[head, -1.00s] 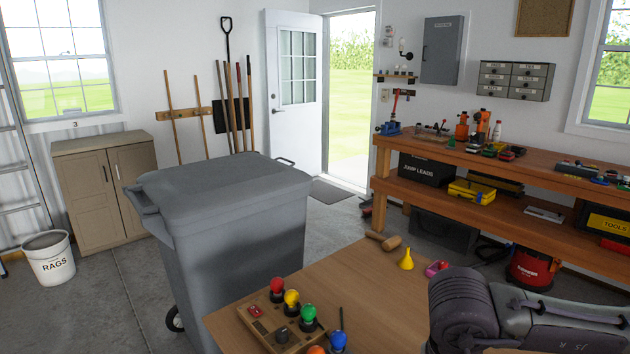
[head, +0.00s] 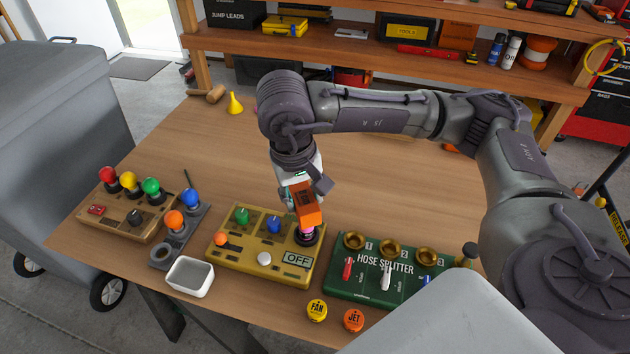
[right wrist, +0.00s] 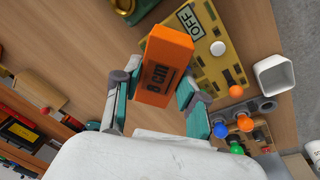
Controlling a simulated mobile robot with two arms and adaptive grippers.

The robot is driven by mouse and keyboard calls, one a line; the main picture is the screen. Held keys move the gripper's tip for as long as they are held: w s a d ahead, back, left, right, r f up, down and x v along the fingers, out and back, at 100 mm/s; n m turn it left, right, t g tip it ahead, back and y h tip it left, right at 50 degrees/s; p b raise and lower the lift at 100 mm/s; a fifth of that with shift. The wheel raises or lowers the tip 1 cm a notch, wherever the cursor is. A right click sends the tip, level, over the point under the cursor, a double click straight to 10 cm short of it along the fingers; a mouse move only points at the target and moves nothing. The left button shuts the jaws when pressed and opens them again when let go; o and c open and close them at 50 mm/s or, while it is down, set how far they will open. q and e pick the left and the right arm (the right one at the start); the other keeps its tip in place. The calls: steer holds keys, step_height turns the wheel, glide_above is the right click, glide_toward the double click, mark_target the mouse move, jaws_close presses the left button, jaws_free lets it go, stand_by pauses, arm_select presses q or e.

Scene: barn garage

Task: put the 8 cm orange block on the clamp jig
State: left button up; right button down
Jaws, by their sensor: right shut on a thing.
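The orange block (head: 304,204), marked "8 cm" in the right wrist view (right wrist: 167,66), is between the fingers of my right gripper (head: 302,190). In the right wrist view the gripper (right wrist: 154,92) is shut on the block, with teal pads at its sides. In the head view the block is over the back right part of a yellow board (head: 228,258) with an "OFF" plate. A black round part with a pink glow (head: 308,235) shows just below it. I cannot tell whether they touch. No part is clearly recognisable as the clamp jig. My left gripper is out of view.
A green "HOSE SPLITTER" board (head: 345,283) is right of the yellow board. A white tray (head: 190,289), a grey holder (head: 161,256) and a wooden bulb board (head: 97,217) are left. Yellow (head: 317,310) and orange (head: 354,320) discs lie in front. The table's back left is mostly clear.

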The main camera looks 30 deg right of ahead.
steer(key=d+f+m+b, duration=0.1)
steer(key=d+f+m, duration=0.15)
steer(key=d, duration=0.45)
steer(key=d+f+m, duration=0.1)
steer(key=d+m, duration=0.3)
steer(key=d, duration=0.4)
steer(key=shift+g, duration=0.4)
steer(key=w+a+f, duration=0.1)
steer(key=w+f, duration=0.1)
steer(key=w, duration=0.1)
steer(key=w+a+f+p, duration=0.1)
steer(key=w+a+f, duration=0.1)
steer(key=w, duration=0.1)
steer(key=w+a+f+p, duration=0.1)
steer(key=w+a+f, duration=0.1)
steer(key=w+f, duration=0.1)
steer(key=shift+w+a, duration=0.25)
steer(key=shift+w, duration=0.05)
step_height(320, 180, down, 4)
steer(key=shift+r+p, duration=0.2)
steer(key=shift+p, duration=0.55)
steer(key=shift+f, duration=0.3)
steer(key=c, duration=0.7)
jaws_free()
steer(key=shift+m, duration=0.25)
steer(key=shift+o, duration=0.2)
